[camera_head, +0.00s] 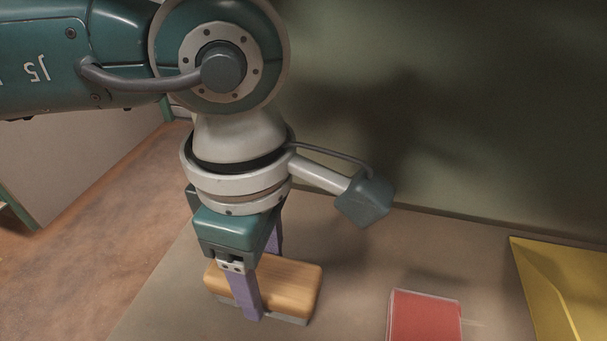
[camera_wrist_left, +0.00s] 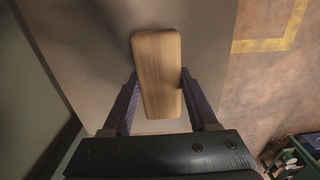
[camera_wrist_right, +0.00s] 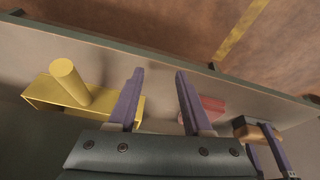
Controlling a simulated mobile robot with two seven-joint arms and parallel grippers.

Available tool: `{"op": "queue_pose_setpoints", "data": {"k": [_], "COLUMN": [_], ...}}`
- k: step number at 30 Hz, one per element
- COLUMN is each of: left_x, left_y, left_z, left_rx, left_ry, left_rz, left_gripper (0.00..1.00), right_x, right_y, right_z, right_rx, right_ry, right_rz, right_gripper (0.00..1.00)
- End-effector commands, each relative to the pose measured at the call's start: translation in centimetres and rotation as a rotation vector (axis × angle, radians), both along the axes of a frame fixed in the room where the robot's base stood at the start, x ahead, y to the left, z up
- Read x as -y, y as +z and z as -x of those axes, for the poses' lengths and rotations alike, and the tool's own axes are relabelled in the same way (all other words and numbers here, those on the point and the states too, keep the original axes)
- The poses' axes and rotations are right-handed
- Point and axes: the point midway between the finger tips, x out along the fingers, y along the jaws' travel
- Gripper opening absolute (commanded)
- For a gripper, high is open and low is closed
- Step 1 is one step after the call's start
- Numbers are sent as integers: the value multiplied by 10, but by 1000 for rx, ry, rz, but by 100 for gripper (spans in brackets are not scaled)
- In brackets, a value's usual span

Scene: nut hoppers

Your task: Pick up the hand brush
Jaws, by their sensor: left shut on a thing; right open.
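The hand brush (camera_head: 295,283) is a light wooden block with a thin grey layer underneath, at the lower middle of the head view. My left gripper (camera_head: 262,284) comes down from above and is shut on it, one purple finger on each long side. In the left wrist view the brush's wooden top (camera_wrist_left: 158,65) lies between the fingers. The brush is level, on or just above the table; I cannot tell which. It also shows at the right of the right wrist view (camera_wrist_right: 250,132). My right gripper (camera_wrist_right: 159,73) is open, with nothing between its fingers.
A red block (camera_head: 424,316) lies on the grey-brown table (camera_head: 350,260) to the right of the brush. A yellow scoop-like thing (camera_head: 560,285) is farther right; the right wrist view shows its round post (camera_wrist_right: 69,82). A dark green wall (camera_head: 450,110) stands behind the table.

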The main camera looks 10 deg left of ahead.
Motion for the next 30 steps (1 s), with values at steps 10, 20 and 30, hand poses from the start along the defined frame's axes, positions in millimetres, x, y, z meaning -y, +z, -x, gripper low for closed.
{"op": "queue_pose_setpoints", "data": {"k": [10,20,30], "left_x": [0,0,-2], "left_y": [7,56,74], "left_z": [2,3,54], "left_rx": [1,3,-4], "left_ry": [0,0,-5], "left_rz": [0,1,0], "left_gripper": [0,0,0], "right_x": [0,0,0], "right_y": [7,34,55], "right_z": [0,0,0], "right_rx": [0,0,0], "right_ry": [0,0,0], "right_rz": [0,0,0], "right_gripper": [50,50,50]}}
